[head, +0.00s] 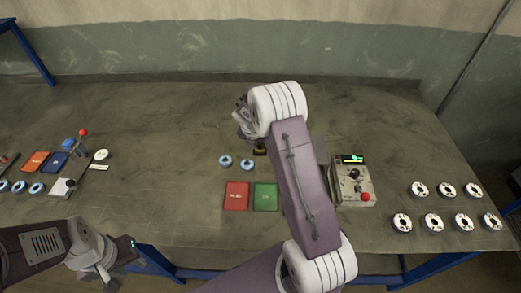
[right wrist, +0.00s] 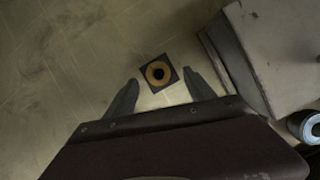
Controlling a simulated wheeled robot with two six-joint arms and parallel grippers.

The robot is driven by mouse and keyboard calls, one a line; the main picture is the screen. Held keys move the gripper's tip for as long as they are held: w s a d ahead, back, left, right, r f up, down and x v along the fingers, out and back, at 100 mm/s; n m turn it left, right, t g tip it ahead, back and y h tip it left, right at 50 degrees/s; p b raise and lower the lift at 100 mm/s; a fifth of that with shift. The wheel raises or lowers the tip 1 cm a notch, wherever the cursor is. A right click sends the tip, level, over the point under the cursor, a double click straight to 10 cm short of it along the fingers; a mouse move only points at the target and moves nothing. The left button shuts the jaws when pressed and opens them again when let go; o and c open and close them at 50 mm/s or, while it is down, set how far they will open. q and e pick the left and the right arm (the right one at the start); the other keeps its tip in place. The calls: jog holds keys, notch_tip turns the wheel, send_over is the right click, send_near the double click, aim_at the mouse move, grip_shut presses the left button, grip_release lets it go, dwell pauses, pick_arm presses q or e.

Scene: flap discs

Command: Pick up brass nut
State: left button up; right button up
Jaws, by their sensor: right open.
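The brass nut (right wrist: 158,73) is a gold ring with a dark hole, lying on a small dark square pad (right wrist: 148,86) in the right wrist view. In the head view a bit of the dark pad (head: 260,151) shows below my right gripper, mostly hidden by the arm. My right gripper (right wrist: 160,84) is open and empty. Its two fingers point toward the nut, one on each side in the picture, and I see no contact. It also shows in the head view (head: 243,120). My left gripper (head: 122,254) is low at the left, its jaws unclear.
Two blue-rimmed discs (head: 236,163) lie left of the pad, with a red card (head: 237,196) and a green card (head: 265,196) in front. A grey control box (head: 351,187) stands right of my right arm. Several white discs (head: 433,222) lie at the right.

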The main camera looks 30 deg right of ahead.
jog(key=x, duration=0.2)
jog(key=shift+w+f, duration=0.25)
jog(key=shift+s+r, duration=0.1)
jog(key=shift+s, duration=0.05)
jog(key=c, duration=0.8)
grip_shut()
